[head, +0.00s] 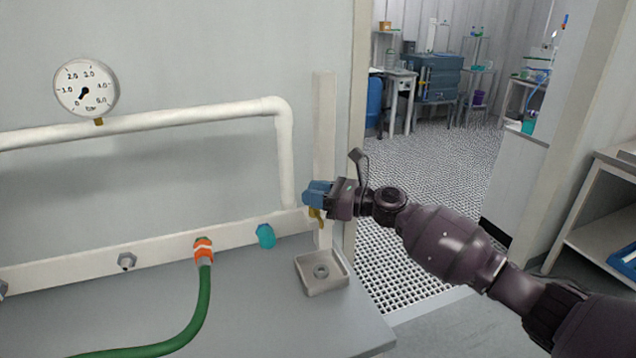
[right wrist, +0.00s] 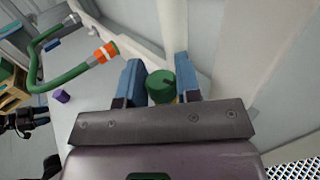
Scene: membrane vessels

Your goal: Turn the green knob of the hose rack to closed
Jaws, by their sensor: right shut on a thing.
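The green knob (right wrist: 160,87) shows in the right wrist view between the two blue fingers of my right gripper (right wrist: 158,82). The gripper is shut on it. In the head view my right gripper (head: 318,194) is at the right end of the white rack rail (head: 160,253), beside the upright post. There the fingers hide the knob, and a small brass-yellow part (head: 317,214) shows just below them. I cannot tell which way the knob is turned. My left gripper is not in view.
A green hose (head: 203,300) with an orange coupling (head: 203,248) hangs from the rail. A teal cap (head: 266,236) sits between it and my gripper. A small metal tray (head: 322,273) is below my gripper. A pressure gauge (head: 86,87) is above the white pipe.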

